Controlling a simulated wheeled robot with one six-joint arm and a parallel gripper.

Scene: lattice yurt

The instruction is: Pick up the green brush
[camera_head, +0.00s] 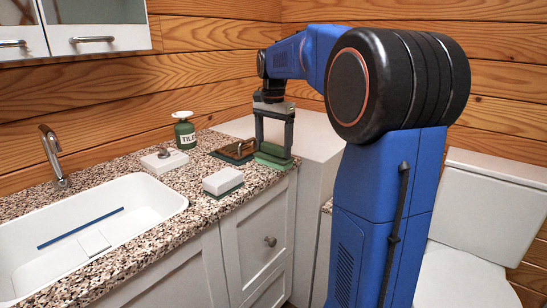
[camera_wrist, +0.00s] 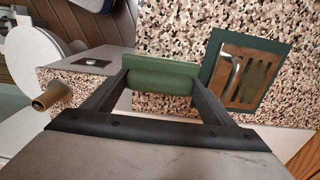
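The green brush (camera_head: 273,160) lies near the right end of the speckled counter, close to its front edge. It has a flat base and a rounded handle on top. My gripper (camera_head: 274,143) points down over it. In the wrist view, my gripper (camera_wrist: 161,80) has its two dark fingers wide apart, with the tips at the two ends of the handle of the green brush (camera_wrist: 160,80). Whether the fingertips touch the handle I cannot tell. The brush rests on or very near the counter.
A white block (camera_head: 222,180), a white piece with a metal part (camera_head: 164,160) and a green bottle (camera_head: 184,133) stand further left. The sink (camera_head: 90,235) is beyond them.

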